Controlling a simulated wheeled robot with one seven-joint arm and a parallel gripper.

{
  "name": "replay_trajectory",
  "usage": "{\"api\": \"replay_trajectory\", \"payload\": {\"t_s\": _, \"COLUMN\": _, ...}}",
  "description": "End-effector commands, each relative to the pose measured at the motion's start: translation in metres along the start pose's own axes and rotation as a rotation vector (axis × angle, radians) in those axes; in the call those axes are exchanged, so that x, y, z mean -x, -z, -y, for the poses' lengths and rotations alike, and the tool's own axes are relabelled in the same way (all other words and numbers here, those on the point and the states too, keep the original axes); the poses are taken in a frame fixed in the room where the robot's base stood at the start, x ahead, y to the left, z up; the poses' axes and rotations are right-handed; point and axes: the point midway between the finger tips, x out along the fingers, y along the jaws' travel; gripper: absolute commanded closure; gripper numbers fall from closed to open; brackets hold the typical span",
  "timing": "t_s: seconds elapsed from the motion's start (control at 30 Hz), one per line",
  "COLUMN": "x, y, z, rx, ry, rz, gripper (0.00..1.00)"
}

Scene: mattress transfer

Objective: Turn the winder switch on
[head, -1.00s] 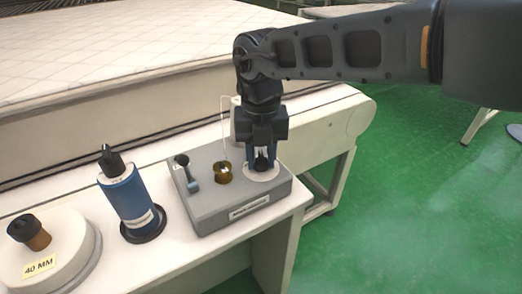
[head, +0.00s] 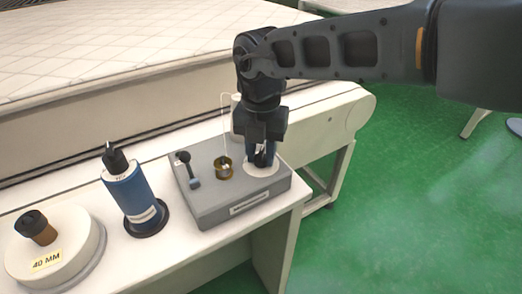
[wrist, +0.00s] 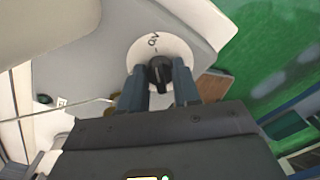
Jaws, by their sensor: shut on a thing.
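The winder switch is a black knob (head: 261,159) on a round white dial (head: 260,170), at the right end of the top of a grey control box (head: 225,213). In the wrist view the knob (wrist: 160,73) sits between the two blue-grey fingers of my gripper (wrist: 160,86). The white dial (wrist: 177,47) has dark markings beside the knob; I cannot read them surely. In the head view my gripper (head: 261,150) points down over the dial, shut on the knob, and hides part of it.
A small lever (head: 188,168) and a brass-coloured cup (head: 223,168) with a thin upright wire stand on the same box. A blue bottle (head: 130,190) and a round white piece marked 40 MM (head: 65,252) are to the left. A quilted mattress (head: 110,50) lies behind.

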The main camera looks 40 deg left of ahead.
Motion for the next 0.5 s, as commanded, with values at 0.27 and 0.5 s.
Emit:
{"api": "replay_trajectory", "payload": {"t_s": 0.27, "x": 0.0008, "y": -0.0005, "z": 0.0, "rx": 0.0, "ry": -0.001, "rz": 0.001, "gripper": 0.53}}
{"api": "replay_trajectory", "payload": {"t_s": 0.5, "x": 0.0003, "y": -0.0002, "z": 0.0, "rx": 0.001, "ry": 0.0, "rz": 0.0, "gripper": 0.43}}
